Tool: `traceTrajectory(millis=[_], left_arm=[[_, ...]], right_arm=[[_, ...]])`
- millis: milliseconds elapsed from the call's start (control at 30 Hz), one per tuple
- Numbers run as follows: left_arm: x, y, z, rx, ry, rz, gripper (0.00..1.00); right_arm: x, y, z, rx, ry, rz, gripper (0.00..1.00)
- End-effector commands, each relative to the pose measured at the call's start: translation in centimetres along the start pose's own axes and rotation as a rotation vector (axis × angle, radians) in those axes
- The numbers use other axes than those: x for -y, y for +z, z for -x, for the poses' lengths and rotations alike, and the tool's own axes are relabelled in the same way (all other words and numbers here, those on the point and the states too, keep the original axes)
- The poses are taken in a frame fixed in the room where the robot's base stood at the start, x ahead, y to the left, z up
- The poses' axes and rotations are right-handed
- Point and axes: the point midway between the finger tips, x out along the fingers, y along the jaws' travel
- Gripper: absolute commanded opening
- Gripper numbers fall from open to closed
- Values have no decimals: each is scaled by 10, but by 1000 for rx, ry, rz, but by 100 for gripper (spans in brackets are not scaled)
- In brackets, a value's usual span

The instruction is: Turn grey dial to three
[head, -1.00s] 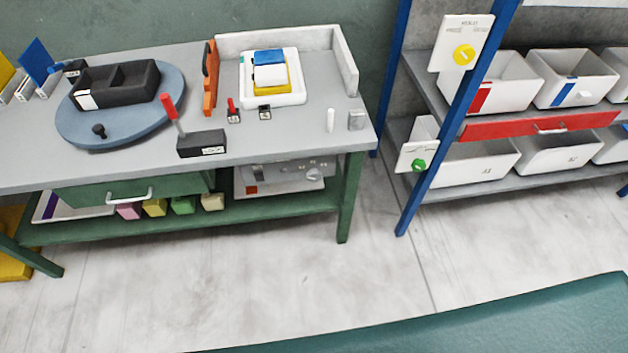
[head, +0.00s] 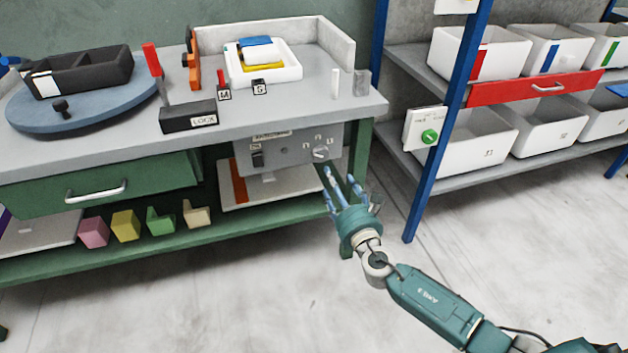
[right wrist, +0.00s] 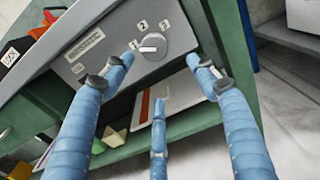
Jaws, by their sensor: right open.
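The grey dial (head: 321,154) sits at the right end of a grey panel (head: 285,153) under the workbench top. In the right wrist view the dial (right wrist: 153,46) has a white bar lying about level, its left end toward the 1; the marks 2 and 3 stand above it. My right gripper (head: 347,181) is open and empty, just in front of and below the dial. In the right wrist view its blue fingers (right wrist: 160,75) are spread, with the dial above and between the outer fingertips, apparently apart from them. My left gripper is not in view.
The bench top edge (head: 285,121) overhangs the panel. A dark switch (head: 257,160) is on the panel's left. A green bench leg (head: 357,155) stands right of the panel. A pale tray (head: 270,192) lies below on the shelf (head: 150,256). The floor in front is clear.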

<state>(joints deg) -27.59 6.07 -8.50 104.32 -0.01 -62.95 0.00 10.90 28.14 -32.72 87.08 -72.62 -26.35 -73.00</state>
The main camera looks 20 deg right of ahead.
Motion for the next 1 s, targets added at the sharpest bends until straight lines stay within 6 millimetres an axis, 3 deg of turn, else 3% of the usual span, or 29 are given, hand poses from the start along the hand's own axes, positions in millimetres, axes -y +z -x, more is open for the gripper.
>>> traceTrajectory(millis=[267,600,800,1000], left_arm=[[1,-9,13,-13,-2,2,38],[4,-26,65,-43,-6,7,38],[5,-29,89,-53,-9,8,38],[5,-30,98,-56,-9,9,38]], right_arm=[[-4,11,-25,32,9,49,58],[-5,10,-88,29,9,45,58],[-4,11,-104,27,9,45,58],[-5,12,-110,27,10,44,58]])
